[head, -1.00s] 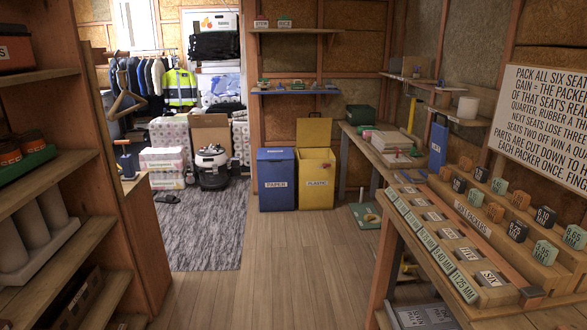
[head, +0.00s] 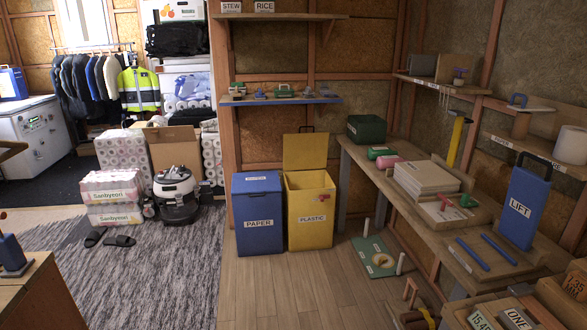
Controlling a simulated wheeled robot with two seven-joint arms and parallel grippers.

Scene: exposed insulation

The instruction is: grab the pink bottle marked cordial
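A pink bottle-like object (head: 388,162) lies on its side on the long wooden workbench (head: 408,205) along the right wall, toward its far end. It is small here and I cannot read any marking on it. A green bottle-like object (head: 380,153) lies just behind it, close beside or touching. A dark green box (head: 366,128) stands behind both. Neither of my grippers is in view.
A stack of pale boards (head: 426,178) and a blue LIFT case (head: 522,207) stand on the bench. A blue PAPER bin (head: 258,210) and an open yellow PLASTIC bin (head: 310,215) stand left of it. A green board (head: 376,256) lies before the bench. Open wooden floor (head: 290,290) lies ahead.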

